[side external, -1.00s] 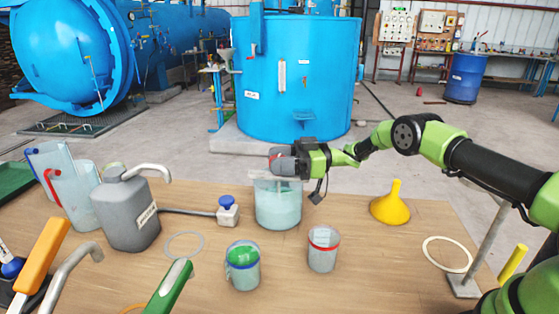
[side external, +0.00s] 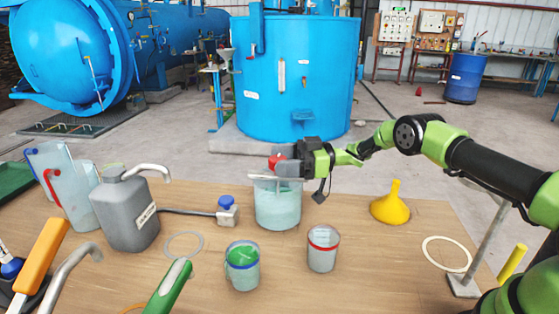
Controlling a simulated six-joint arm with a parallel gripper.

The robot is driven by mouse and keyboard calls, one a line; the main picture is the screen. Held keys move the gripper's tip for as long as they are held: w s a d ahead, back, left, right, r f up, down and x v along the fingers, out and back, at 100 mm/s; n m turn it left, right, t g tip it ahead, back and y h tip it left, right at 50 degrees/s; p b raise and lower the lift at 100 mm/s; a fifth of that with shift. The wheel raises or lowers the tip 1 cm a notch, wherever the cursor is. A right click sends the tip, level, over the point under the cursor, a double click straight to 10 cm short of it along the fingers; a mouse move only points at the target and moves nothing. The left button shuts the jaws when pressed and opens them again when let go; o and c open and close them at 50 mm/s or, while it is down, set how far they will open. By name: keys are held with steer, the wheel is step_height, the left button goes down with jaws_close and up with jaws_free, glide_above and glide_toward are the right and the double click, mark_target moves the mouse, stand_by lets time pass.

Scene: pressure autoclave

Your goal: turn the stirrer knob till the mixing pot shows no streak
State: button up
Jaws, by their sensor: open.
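The mixing pot (side external: 278,208) is a clear vessel of pale blue-green liquid in the middle of the wooden table. I cannot make out clearly whether a streak shows in it. The red stirrer knob (side external: 276,160) stands above the pot's rim, partly hidden by my gripper. My gripper (side external: 285,168) is open, reaching in from the right just over the pot, with its fingers beside the knob. Whether they touch the knob cannot be told.
A cup with green contents (side external: 242,266) and a red-banded cup (side external: 322,250) stand in front of the pot. A yellow funnel (side external: 391,205) is to the right. A grey jug (side external: 128,212) and a blue-knobbed valve (side external: 227,211) are to the left.

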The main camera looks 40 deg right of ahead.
steer(key=v, duration=0.9)
steer(key=shift+r, duration=0.1)
steer(key=w+a+r+m+t+h, duration=0.2)
steer(key=a+r+m+t+h, duration=0.1)
steer(key=r+m+t+h, duration=0.2)
steer(key=s+a+f+m+g+h, duration=0.1)
steer(key=s+a+m+h, duration=0.1)
steer(key=s+h, duration=0.3)
steer(key=shift+g, duration=0.3)
steer(key=x, duration=1)
steer(key=shift+s+f, duration=0.1)
steer(key=shift+s, duration=0.05)
steer(key=shift+c, duration=0.2)
steer(key=c, duration=0.9)
